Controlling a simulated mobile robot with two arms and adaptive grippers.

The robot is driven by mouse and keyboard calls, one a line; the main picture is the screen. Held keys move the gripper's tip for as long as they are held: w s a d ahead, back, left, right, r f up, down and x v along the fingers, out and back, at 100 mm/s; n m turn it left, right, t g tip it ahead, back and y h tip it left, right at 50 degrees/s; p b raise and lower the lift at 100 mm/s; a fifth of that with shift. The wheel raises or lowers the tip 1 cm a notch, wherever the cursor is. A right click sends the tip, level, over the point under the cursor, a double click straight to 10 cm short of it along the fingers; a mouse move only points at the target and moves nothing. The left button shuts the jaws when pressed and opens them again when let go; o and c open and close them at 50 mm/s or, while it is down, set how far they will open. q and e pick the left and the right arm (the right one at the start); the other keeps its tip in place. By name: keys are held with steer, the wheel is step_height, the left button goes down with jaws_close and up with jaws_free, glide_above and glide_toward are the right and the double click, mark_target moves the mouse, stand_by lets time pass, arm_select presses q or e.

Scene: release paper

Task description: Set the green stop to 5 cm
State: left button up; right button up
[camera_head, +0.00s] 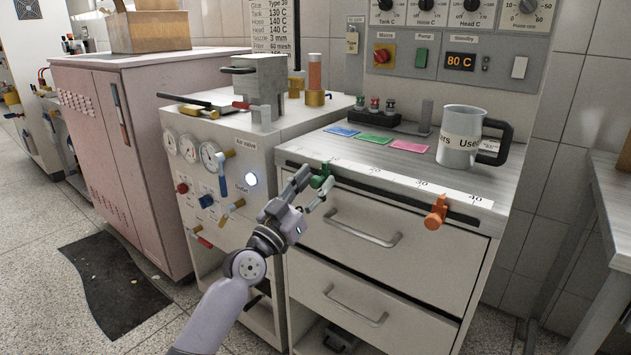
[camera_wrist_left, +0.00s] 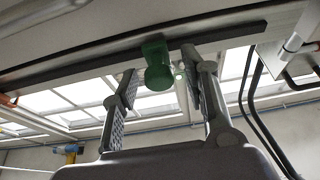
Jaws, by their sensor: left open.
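The green stop (camera_head: 322,176) sits on the dark rail (camera_head: 376,189) along the front edge of the grey cabinet top, near the left part of the white scale (camera_head: 400,178). An orange stop (camera_head: 436,212) sits further right on the same rail, near the 40 mark. My left gripper (camera_head: 309,193) is open just in front of the green stop. In the left wrist view, the green stop (camera_wrist_left: 157,66) shows beyond and between the two open fingers (camera_wrist_left: 160,88). I cannot tell whether they touch it. The scale reading under the green stop is too small to read. My right gripper is out of view.
On the cabinet top stand a grey mug (camera_head: 459,140), coloured cards (camera_head: 375,137) and a small rack (camera_head: 374,118). Drawer handles (camera_head: 362,230) stick out below the rail. A machine with gauges (camera_head: 189,148) and valves stands close on the left. Floor is free at right.

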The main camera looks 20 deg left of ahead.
arm_select(q)
steer(key=shift+w+d+r, duration=0.15)
steer(key=shift+w, duration=0.1)
steer(key=shift+c, duration=0.3)
jaws_close()
stand_by(0.5)
